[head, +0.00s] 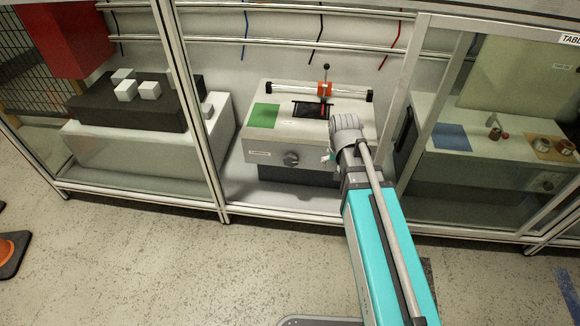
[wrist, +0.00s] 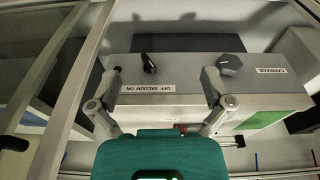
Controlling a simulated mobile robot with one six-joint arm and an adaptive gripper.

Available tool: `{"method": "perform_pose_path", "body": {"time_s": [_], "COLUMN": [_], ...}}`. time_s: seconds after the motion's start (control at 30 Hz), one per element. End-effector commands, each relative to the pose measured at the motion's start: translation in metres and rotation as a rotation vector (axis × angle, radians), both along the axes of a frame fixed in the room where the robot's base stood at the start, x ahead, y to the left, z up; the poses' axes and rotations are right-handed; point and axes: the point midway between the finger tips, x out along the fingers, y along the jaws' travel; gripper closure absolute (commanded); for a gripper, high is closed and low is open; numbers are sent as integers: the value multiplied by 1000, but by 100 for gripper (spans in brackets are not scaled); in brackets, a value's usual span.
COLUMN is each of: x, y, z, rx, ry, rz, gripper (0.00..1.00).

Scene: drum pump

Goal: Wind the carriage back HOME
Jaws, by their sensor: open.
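The orange-red carriage (head: 324,89) sits a little right of the middle of its rail (head: 294,86), with a black-tipped rod standing up from it. The hexagonal carriage knob (head: 290,159) is on the machine's front face; it also shows in the wrist view (wrist: 229,65) beside the CARRIAGE label (wrist: 272,70). My gripper (wrist: 161,78) is open and empty in front of that face, its fingers apart. The black vacuum lever (wrist: 148,63) appears between the fingers, and the knob just right of the right finger. I cannot tell any contact. No HOME mark is readable.
A green pad (head: 264,116) lies on the machine top. Metal frame posts (head: 190,110) stand on both sides of the opening. A blue pad (head: 450,136) is in the right bay, and white cubes (head: 149,89) sit on a dark block at left.

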Motion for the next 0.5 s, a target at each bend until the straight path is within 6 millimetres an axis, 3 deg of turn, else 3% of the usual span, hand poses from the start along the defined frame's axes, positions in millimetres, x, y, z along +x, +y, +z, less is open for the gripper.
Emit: {"method": "perform_pose_path", "body": {"time_s": [0.03,0.2,0.4,0.5], "x": [22,69,101,108], "y": [19,78,132,147], "z": [-13,-30,-40,-42], "rx": [2,18,45,55], "ry": [-28,-124,-204,-225], "rz": [2,-11,-23,-26], "gripper": [0,0,0,0]}}
